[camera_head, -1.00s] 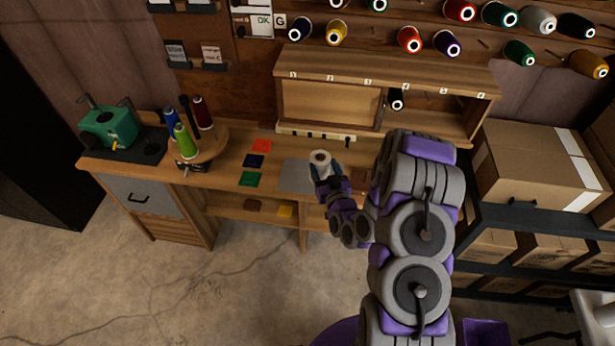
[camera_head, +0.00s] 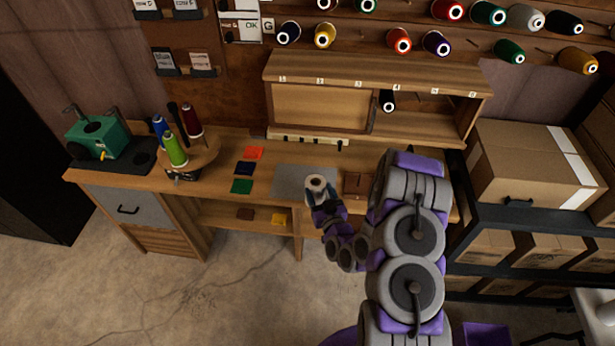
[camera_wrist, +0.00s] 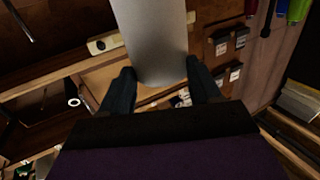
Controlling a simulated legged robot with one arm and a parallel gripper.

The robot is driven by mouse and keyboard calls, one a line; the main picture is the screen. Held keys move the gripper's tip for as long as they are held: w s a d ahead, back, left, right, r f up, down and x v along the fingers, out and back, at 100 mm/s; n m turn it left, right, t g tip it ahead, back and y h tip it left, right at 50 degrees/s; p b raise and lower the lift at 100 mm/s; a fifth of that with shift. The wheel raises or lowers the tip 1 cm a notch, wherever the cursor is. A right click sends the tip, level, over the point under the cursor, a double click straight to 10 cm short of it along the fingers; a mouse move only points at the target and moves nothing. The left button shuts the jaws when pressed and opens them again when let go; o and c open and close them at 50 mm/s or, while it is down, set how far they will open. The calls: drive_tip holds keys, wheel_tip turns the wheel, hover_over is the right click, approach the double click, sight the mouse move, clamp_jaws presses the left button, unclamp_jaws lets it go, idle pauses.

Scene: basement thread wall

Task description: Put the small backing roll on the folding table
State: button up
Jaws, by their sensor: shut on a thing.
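The small backing roll (camera_head: 317,183) is a white roll with a dark core hole, held in my gripper (camera_head: 322,194) above the front of the workbench, over or near the grey mat. In the wrist view the roll (camera_wrist: 155,40) is a large pale grey cylinder between the two dark fingers of my gripper (camera_wrist: 160,85). The fingers press on its sides. No folding table can be made out for certain; a pale white surface (camera_head: 596,310) is cut off at the lower right edge of the head view.
The wooden workbench (camera_head: 225,207) carries a green machine (camera_head: 97,138), thread cones on a round stand (camera_head: 190,158) and coloured squares. A shelf rack with cardboard boxes (camera_head: 530,165) stands at right. Concrete floor (camera_head: 130,290) is open at the front left.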

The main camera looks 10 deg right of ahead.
drive_tip(key=shift+w+a+f+b, duration=0.1)
drive_tip(key=shift+w+a+b, duration=0.05)
drive_tip(key=shift+w+b, duration=0.3)
drive_tip(key=shift+w+r+b, duration=0.3)
drive_tip(key=shift+w+b, duration=0.2)
drive_tip(key=w+f+b, duration=0.1)
drive_tip(key=w, duration=0.2)
drive_tip(key=w+a+f+b, duration=0.1)
drive_tip(key=w+f, duration=0.1)
drive_tip(key=w, duration=0.2)
drive_tip(key=w+f+b, duration=0.1)
drive_tip(key=w, duration=0.2)
drive_tip(key=shift+w+a+f+b, duration=0.15)
drive_tip(key=shift+w+f+b, duration=0.15)
drive_tip(key=shift+b, duration=0.1)
drive_tip(key=shift+s+r, duration=0.1)
drive_tip(key=o, duration=1.1)
drive_tip(key=shift+o, duration=0.2)
